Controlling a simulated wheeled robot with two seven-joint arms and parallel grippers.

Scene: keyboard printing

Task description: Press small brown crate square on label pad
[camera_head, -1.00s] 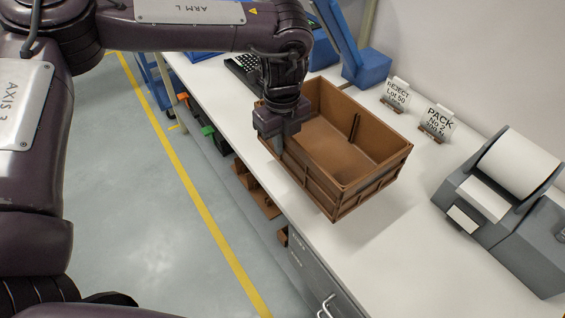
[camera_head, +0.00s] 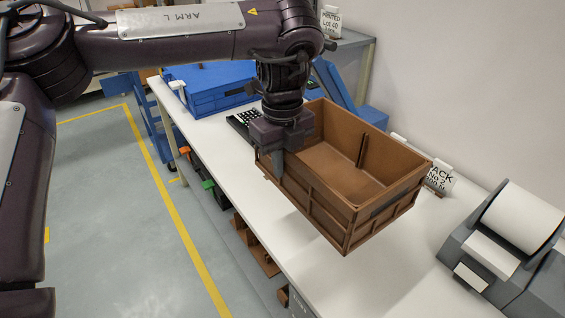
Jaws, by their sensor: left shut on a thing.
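The small brown crate (camera_head: 318,205) is an open, empty box, held upright over the white bench near its front edge. It looks raised a little above the top. My left gripper (camera_head: 277,165) is shut on the crate's left wall, with a finger showing outside it. A grey label printer (camera_head: 455,245) with a white roll (camera_head: 522,218) stands to the right, apart from the crate. A small white pad (camera_head: 471,277) sits on its front, and I take it for the label pad. My right gripper is out of view.
A blue crate (camera_head: 208,88) and a dark keyboard (camera_head: 243,121) lie to the left. The bench (camera_head: 360,275) is clear between crate and printer.

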